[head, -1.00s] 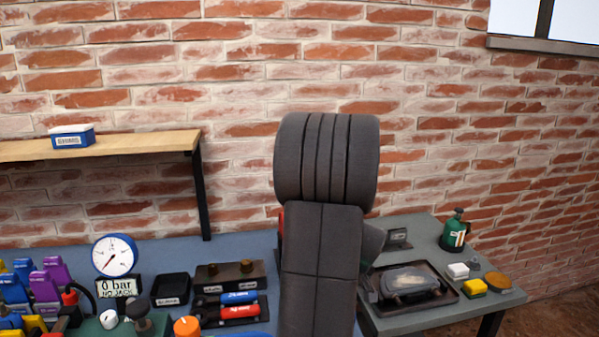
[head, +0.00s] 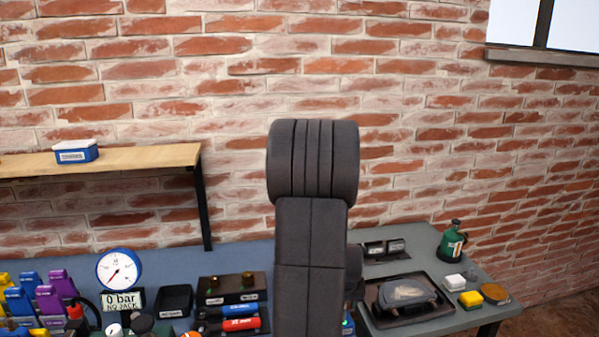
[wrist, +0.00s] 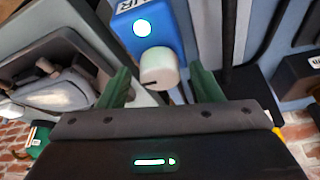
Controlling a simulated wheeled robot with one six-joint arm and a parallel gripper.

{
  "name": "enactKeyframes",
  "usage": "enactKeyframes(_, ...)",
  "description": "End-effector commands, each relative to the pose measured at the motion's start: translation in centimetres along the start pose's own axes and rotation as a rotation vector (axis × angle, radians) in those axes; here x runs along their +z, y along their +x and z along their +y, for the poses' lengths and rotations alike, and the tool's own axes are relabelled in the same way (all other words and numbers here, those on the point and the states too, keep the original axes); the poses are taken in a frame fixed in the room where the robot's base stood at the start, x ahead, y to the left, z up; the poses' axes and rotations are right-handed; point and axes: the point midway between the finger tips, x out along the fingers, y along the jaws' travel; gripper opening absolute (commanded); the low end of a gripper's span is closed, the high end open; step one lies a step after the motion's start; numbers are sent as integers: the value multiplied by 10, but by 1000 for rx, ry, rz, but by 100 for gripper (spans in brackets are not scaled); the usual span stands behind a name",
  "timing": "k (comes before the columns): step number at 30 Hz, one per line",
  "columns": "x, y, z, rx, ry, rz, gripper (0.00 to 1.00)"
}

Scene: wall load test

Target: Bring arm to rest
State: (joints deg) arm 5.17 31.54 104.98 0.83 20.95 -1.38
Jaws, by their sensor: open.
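My arm (head: 310,250) stands folded upright in the middle of the head view, in front of the bench, and hides my gripper there. In the wrist view my gripper (wrist: 162,88) is open, its two green fingers apart with nothing held. A blue box (wrist: 145,28) with a lit green light and a white round knob (wrist: 159,68) shows beyond the fingers. The knob appears between the fingertips; I cannot tell how far away it is.
A shelf (head: 120,160) bears a blue box (head: 76,152). At right are a dark tray (head: 435,315), a green bottle (head: 452,243) and small blocks.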

Motion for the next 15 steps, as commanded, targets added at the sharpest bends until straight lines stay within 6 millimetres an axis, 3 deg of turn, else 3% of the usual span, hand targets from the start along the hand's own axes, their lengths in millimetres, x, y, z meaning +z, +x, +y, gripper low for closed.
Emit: enactKeyframes(15,1,2,-2,71,170,1,59)
